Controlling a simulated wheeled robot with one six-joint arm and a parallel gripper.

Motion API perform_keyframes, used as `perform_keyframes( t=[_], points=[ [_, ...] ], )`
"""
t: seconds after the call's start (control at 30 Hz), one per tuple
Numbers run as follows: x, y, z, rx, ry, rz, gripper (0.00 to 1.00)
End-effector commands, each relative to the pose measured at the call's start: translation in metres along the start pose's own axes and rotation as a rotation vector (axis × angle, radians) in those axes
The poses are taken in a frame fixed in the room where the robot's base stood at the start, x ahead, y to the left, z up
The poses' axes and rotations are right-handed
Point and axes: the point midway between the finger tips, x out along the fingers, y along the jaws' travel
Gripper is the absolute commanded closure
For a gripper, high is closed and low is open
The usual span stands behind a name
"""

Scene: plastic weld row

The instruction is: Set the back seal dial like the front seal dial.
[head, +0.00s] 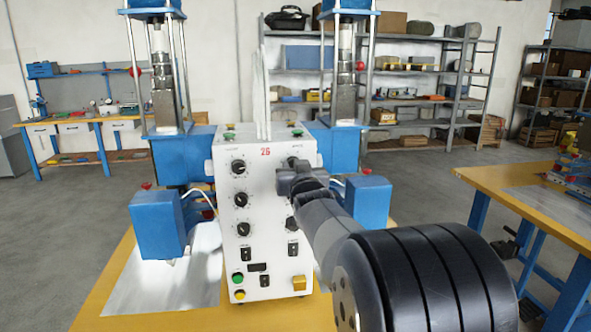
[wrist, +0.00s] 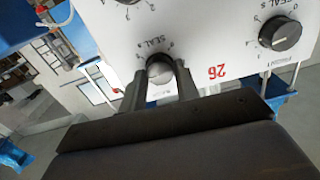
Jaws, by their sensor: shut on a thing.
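My gripper (head: 297,183) is at the upper right of the white control panel (head: 267,215). In the wrist view its two fingers (wrist: 160,82) are shut on the sides of a round seal dial (wrist: 160,70). The fingers and the angle hide where its pointer stands. The other seal dial (wrist: 281,35) is free, black with a pale pointer line, and shows upside down at the right of the wrist view. In the head view it is the top dial of the left column (head: 238,166). The small labels saying which is front or back are not clearly legible.
More black dials (head: 241,199) stand below in two columns, with black switches (head: 246,254), a green button (head: 238,279) and a yellow one (head: 299,283). Blue press parts (head: 158,224) flank the panel on both sides. A workbench (head: 520,180) stands at the right.

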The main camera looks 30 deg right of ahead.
Motion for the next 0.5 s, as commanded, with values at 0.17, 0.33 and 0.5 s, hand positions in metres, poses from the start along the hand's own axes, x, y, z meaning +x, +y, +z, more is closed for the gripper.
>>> perform_keyframes(
  t=[0.17, 0.33, 0.5],
  points=[
    [0.0, 0.0001, 0.0006, 0.001, -0.002, 0.0, 0.93],
    [0.0, 0.0001, 0.0007, 0.0, -0.002, 0.0, 0.69],
    [0.0, 0.0001, 0.0005, 0.0, -0.001, 0.0, 0.55]
  ],
)
